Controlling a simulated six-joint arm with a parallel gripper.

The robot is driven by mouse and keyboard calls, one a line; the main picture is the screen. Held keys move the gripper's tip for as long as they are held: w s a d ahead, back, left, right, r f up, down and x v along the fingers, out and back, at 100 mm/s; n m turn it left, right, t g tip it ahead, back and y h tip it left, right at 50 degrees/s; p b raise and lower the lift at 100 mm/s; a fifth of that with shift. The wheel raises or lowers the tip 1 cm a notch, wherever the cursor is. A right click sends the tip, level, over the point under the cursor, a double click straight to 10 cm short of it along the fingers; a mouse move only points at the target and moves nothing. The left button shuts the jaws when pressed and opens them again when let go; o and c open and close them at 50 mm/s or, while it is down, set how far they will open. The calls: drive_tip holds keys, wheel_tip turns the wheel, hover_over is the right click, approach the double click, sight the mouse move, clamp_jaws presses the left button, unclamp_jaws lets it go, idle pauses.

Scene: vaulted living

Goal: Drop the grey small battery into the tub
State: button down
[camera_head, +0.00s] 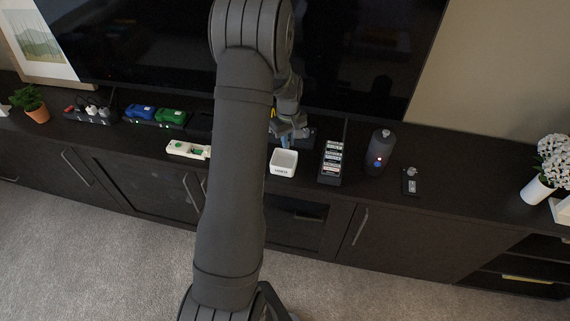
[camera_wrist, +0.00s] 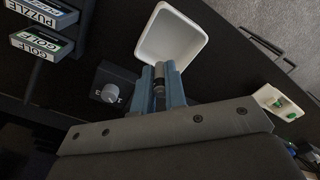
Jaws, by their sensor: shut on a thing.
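The tub is a small white square open container (camera_head: 283,163) on the dark cabinet top, right of my arm in the head view. In the wrist view the tub (camera_wrist: 185,35) lies just beyond the fingertips. My gripper (camera_head: 289,133) is behind the tub in the head view. In the wrist view its blue fingers (camera_wrist: 160,80) are shut on the small battery (camera_wrist: 159,84), seen as a dark and grey piece between the tips. The battery overlaps the tub's near edge in that view; its height above the tub is unclear. The battery cannot be made out in the head view.
A rack of labelled cases (camera_head: 331,160) stands right of the tub, then a dark cylinder (camera_head: 380,152). A white tray with green pieces (camera_head: 188,150) lies left. Blue and green cars (camera_head: 157,114) sit farther left. A dark knobbed box (camera_wrist: 112,87) is near my gripper. A screen stands behind.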

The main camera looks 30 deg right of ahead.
drive_tip(key=shift+s+d+f, duration=0.15)
drive_tip(key=shift+f, duration=0.1)
hover_over(289, 164)
drive_tip(key=shift+f, duration=2.7)
drive_tip(key=c, duration=1.4)
unclamp_jaws()
drive_tip(key=shift+r, duration=0.1)
wheel_tip(289, 164, up, 17)
drive_tip(key=shift+r, duration=0.1)
